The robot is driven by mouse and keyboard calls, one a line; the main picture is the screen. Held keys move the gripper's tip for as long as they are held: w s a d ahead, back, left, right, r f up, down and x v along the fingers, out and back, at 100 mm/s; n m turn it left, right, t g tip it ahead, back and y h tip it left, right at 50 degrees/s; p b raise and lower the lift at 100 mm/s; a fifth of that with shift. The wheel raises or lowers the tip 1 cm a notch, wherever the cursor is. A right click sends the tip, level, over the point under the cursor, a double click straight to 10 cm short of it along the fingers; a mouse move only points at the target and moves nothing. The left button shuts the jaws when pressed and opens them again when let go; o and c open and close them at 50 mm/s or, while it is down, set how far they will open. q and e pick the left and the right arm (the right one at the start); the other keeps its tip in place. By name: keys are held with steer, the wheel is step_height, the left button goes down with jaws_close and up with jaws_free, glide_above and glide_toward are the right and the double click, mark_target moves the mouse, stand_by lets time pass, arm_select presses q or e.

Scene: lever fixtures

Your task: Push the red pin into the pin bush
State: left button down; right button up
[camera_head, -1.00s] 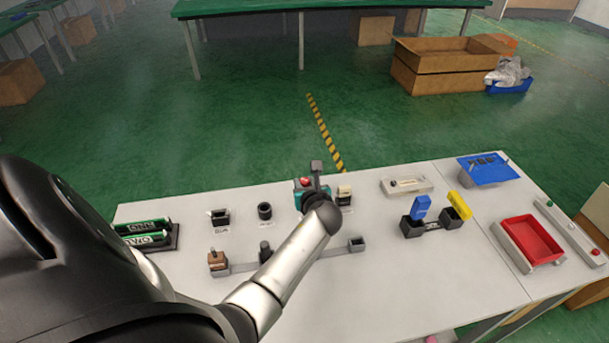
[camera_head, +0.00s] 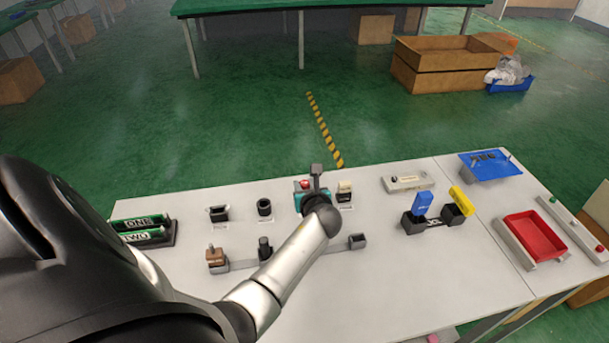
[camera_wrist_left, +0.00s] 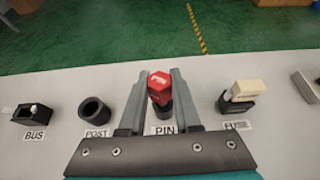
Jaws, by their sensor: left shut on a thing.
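The red pin (camera_wrist_left: 159,82) stands upright between the two grey fingers of my left gripper (camera_wrist_left: 160,74) in the left wrist view. The gripper is shut on it. The dark pin bush (camera_wrist_left: 161,110) shows directly below the red head, behind a PIN label (camera_wrist_left: 164,130). The pin's lower end is hidden, so how deep it sits cannot be told. In the head view my left gripper (camera_head: 316,172) is over the back row of fixtures, and the red head (camera_head: 305,184) shows beside it. My arm partly hides the bush there. My right gripper is not in view.
The POST bush (camera_wrist_left: 95,111) and BUS holder (camera_wrist_left: 33,113) stand to the left of the pin bush. The FUSE holder (camera_wrist_left: 236,105) with a cream block stands close on the right. A blue and yellow lever fixture (camera_head: 432,222) and a red tray (camera_head: 535,236) lie farther right.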

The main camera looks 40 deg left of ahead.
arm_select(q)
steer(key=shift+f+b, duration=0.35)
steer(key=shift+f, duration=0.2)
steer(key=c, duration=0.5)
jaws_free()
steer(key=shift+c, duration=0.2)
steer(key=shift+d, duration=0.15)
steer(key=shift+s+d+r, duration=0.25)
steer(key=p+v, duration=0.4)
steer(key=v, duration=1)
steer(key=shift+s+d, duration=0.1)
